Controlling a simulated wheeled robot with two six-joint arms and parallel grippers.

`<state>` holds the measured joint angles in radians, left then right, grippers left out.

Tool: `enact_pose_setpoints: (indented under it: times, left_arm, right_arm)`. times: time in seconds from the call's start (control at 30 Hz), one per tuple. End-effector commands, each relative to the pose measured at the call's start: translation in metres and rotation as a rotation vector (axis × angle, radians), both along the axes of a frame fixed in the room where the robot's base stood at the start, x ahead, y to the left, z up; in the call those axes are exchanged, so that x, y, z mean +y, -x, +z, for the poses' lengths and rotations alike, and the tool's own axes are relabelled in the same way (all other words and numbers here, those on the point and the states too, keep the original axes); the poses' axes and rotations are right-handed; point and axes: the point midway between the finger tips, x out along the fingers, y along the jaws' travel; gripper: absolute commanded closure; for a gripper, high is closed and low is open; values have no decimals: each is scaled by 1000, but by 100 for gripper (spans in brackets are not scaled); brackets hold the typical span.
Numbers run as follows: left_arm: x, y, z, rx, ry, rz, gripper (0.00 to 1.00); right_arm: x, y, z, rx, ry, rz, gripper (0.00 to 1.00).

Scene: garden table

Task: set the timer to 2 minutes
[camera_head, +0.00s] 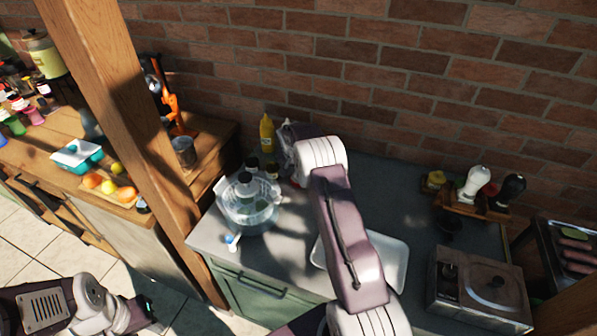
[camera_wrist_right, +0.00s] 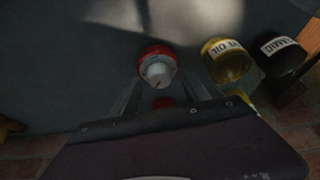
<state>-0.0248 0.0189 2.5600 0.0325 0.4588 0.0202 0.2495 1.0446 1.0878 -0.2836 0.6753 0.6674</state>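The timer (camera_wrist_right: 158,68), red with a white dial knob, stands on the grey worktop in the right wrist view. My right gripper (camera_wrist_right: 160,84) points at it with its fingers spread, one on each side of the timer's near edge. I cannot tell whether the fingertips touch it. The dial's marks are too small and dark to read. In the head view the timer is mostly hidden by my right arm and wrist (camera_head: 318,152). My left gripper (camera_head: 146,312) is at the lower left, away from the worktop; its fingers are unclear.
An oil bottle (camera_wrist_right: 228,60) and a dark balsamic bottle (camera_wrist_right: 284,58) stand right of the timer in the wrist view. In the head view, a clear salad spinner (camera_head: 247,210) is left of my right arm, and a white tray (camera_head: 390,262) lies near it. A wooden post (camera_head: 130,110) rises at left.

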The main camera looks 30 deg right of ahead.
Motion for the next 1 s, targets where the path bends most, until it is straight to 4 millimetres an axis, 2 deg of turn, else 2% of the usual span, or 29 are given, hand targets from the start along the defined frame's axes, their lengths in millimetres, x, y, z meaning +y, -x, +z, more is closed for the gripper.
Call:
enact_pose_setpoints:
  times: [0.17, 0.4, 0.53, 0.67, 1.0]
  left_arm:
    - [0, 0, -5, 0, 0, 0, 64]
    - [0, 0, -16, 0, 0, 0, 64]
    - [0, 0, -19, 0, 0, 0, 64]
    - [0, 0, -19, 0, 0, 0, 64]
    - [0, 0, -19, 0, 0, 0, 64]
  right_arm:
    - [3, 3, 11, -3, 1, 1, 46]
    - [17, 18, 59, -4, 0, 0, 46]
    - [22, 24, 77, -2, 1, 0, 46]
    - [23, 26, 83, 0, 0, 1, 46]
    - [23, 25, 84, 3, 9, 30, 46]
